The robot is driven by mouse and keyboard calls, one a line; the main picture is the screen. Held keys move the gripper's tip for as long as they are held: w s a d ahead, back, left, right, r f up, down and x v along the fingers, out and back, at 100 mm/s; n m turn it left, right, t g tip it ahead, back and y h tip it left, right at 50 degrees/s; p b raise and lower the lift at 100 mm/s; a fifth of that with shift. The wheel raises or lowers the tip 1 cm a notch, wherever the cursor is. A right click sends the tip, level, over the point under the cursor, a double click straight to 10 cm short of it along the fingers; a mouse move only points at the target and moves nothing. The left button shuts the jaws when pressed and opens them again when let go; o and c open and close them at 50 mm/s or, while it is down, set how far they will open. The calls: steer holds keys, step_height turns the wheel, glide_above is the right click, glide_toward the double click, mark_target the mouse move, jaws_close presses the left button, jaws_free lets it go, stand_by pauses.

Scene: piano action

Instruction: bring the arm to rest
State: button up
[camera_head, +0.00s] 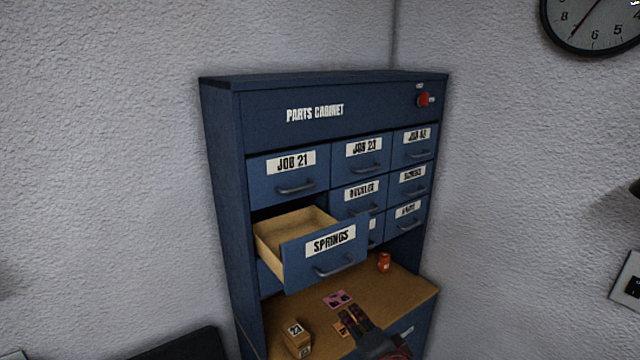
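My gripper (350,318) shows at the bottom of the view, in front of the wooden shelf (405,292) of the blue parts cabinet (222,180). It is dark and small here, and I cannot make out whether its fingers are apart or closed. No held object can be made out. My arm comes in from the lower right edge.
The SPRINGS drawer (300,262) is pulled out and looks empty inside; the other drawers, such as JOB 21 (270,185), are shut. On the shelf are an orange-red jar (384,262), a pink card (338,299) and small numbered boxes (297,338).

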steer(key=s+d+f+n+g+h+b, duration=0.1)
steer(key=s+d+f+n+g+b, duration=0.2)
steer(key=s, duration=0.8)
steer(key=s+d+f+n+g+h+b, duration=0.1)
steer(key=s+d+f+n+g+b, duration=0.3)
steer(key=s+d+f+n+b, duration=0.3)
steer(key=s, duration=0.4)
steer(key=shift+d+f+n+g+h+b, duration=0.25)
steer(key=shift+f+n+g+h+b, duration=0.05)
steer(key=shift+f+n+h, duration=0.1)
steer(key=shift+r, duration=0.15)
